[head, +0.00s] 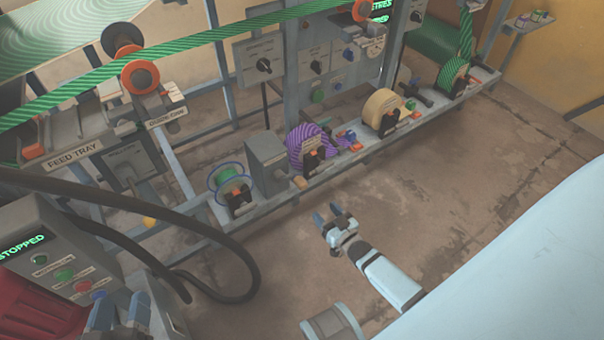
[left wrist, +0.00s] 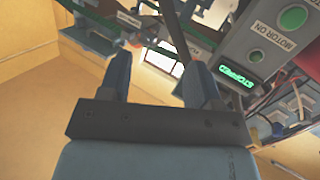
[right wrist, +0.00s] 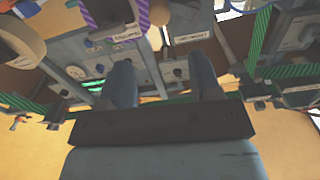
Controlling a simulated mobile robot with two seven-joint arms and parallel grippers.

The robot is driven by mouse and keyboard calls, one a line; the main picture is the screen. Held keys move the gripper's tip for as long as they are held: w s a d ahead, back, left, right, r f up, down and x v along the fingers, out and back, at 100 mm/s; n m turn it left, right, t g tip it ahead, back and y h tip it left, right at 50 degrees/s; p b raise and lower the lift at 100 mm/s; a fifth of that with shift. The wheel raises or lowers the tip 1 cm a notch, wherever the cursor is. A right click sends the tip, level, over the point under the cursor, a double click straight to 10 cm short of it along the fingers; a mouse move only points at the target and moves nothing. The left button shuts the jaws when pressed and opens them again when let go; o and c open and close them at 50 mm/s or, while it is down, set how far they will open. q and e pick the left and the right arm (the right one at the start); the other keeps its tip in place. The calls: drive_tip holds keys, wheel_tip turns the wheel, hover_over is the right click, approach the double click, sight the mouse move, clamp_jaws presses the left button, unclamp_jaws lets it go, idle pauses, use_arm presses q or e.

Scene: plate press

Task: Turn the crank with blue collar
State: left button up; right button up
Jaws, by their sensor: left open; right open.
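Small parts sit beside the rolls on the low rail. A blue-and-red part (head: 348,138) beside the purple striped roll (head: 309,147) looks like the crank with the blue collar, but it is too small to be sure. My right gripper (head: 328,219) is open and empty over the floor, in front of the rail and apart from it. Its two fingers also show in the right wrist view (right wrist: 163,82). My left gripper (head: 120,308) is at the bottom left, beside the control box. In the left wrist view its fingers (left wrist: 160,78) are apart with nothing between them.
A control box (head: 50,250) reading STOPPED stands at the left, with black hoses (head: 225,240) looping beside it. A grey box (head: 267,166) and a green spool (head: 229,184) share the rail (head: 330,165). A cream roll (head: 383,110) is farther right.

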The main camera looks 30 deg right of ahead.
sight(305, 188)
drive_tip(key=w+b, duration=0.2)
drive_tip(key=w, duration=0.4)
drive_tip(key=w+b, duration=0.2)
drive_tip(key=w, duration=0.4)
drive_tip(key=shift+w+a+f, duration=0.15)
drive_tip(key=shift+w+a, duration=0.05)
drive_tip(key=shift+w, duration=0.65)
use_arm(q)
drive_tip(key=r+h, duration=0.1)
drive_tip(key=d+r+t, duration=0.1)
drive_tip(key=r, duration=0.1)
drive_tip(key=d+r+t+h, duration=0.1)
drive_tip(key=r, duration=0.1)
drive_tip(key=shift+s+h, duration=0.1)
drive_tip(key=shift+h, duration=0.2)
use_arm(e)
clamp_jaws()
use_arm(q)
drive_tip(key=shift+a, duration=0.1)
